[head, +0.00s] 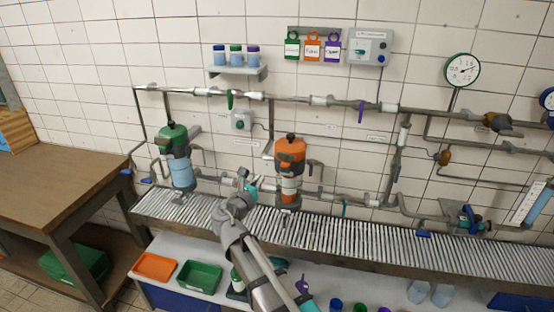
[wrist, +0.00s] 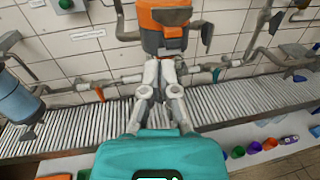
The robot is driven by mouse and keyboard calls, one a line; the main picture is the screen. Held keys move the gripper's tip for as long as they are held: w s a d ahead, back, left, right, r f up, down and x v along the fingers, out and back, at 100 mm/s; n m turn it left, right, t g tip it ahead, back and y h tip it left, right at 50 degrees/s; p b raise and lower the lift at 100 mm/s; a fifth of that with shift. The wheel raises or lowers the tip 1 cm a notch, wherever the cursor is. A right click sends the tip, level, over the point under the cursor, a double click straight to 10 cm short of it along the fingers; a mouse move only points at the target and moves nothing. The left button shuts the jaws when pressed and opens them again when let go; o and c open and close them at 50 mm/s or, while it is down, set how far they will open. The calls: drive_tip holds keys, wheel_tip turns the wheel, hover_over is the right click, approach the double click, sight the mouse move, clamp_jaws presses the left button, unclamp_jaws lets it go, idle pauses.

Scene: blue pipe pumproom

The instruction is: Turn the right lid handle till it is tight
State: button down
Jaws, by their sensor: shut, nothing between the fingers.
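The orange filter housing (head: 291,152) is the right one of two on the pipework. It has a dark knob (head: 291,136) on top, and a grey handle (head: 315,166) sticks out at its right side. In the wrist view, the orange housing (wrist: 163,30) fills the top middle, with the grey handle (wrist: 207,32) to its right. My gripper (head: 256,184) is to the left of and below the housing in the head view. In the wrist view my gripper (wrist: 159,64) is shut and empty, its fingertips overlapping the housing's lower part. Whether they touch it, I cannot tell.
The green-lidded housing (head: 173,138) stands to the left. A roller conveyor (head: 370,236) runs below the pipes. Orange (head: 155,266) and green (head: 200,277) trays sit on the white table in front. A wooden bench (head: 65,185) is at far left.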

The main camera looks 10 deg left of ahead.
sight(281, 155)
drive_tip(key=shift+w, duration=0.15)
drive_tip(key=w, duration=0.4)
drive_tip(key=w+d, duration=0.1)
drive_tip(key=w, duration=0.4)
drive_tip(key=w+d, duration=0.1)
drive_tip(key=w, duration=0.3)
drive_tip(key=shift+w+d, duration=0.2)
drive_tip(key=shift+w, duration=0.05)
drive_tip(key=shift+w+d, duration=0.15)
drive_tip(key=shift+d, duration=0.05)
